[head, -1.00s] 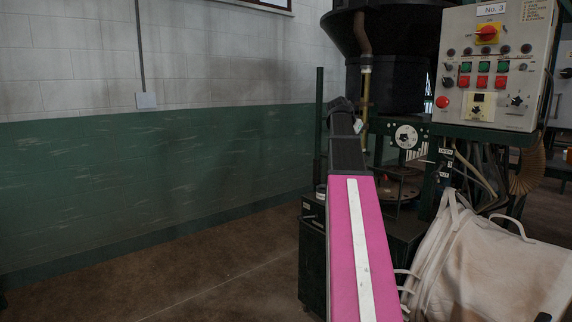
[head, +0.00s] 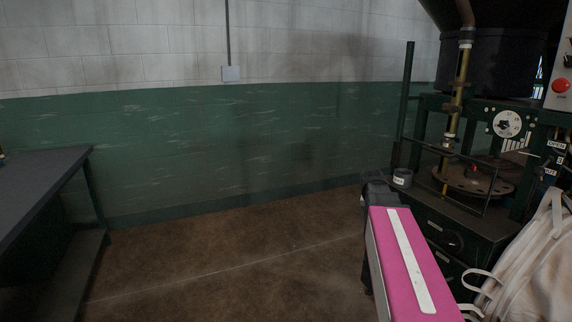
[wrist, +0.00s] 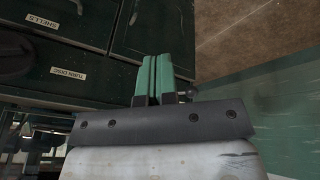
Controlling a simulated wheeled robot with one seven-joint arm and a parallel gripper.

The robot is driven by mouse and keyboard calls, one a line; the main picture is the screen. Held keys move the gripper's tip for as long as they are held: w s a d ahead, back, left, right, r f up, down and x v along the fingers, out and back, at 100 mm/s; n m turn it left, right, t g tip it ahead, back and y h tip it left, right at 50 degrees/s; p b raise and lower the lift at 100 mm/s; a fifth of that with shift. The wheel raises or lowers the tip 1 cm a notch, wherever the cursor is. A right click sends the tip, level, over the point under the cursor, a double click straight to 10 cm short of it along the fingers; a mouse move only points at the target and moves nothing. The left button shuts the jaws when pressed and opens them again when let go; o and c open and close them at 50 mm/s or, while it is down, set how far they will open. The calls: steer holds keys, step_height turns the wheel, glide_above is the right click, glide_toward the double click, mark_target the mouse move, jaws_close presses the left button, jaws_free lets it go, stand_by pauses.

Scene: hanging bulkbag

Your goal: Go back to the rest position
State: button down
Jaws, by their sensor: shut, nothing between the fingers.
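My gripper (wrist: 153,65) shows in the wrist view with its two green fingers together and nothing between them. Beyond the fingers are dark green drawer fronts (wrist: 150,28) and brown floor. I cannot tell the exact gap to the drawers. In the head view my pink arm reaches forward at the lower right, beside a dark cabinet (head: 440,238). The gripper itself is hidden there behind the arm.
A machine with a round plate (head: 474,180) and a dial (head: 507,124) stands at the right. A pale bulk bag (head: 535,270) is at the lower right edge. A dark table (head: 40,185) stands at the left. The floor (head: 235,265) between is clear.

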steer(key=s+a+f+n+g+y, duration=0.2)
steer(key=s+a+f+n, duration=0.3)
steer(key=s+a+f, duration=1)
step_height(320, 180, down, 3)
steer(key=shift+s+a+f+g+y, duration=0.2)
steer(key=shift+s+a+g+y, duration=0.1)
steer(key=shift+s+a+y, duration=0.15)
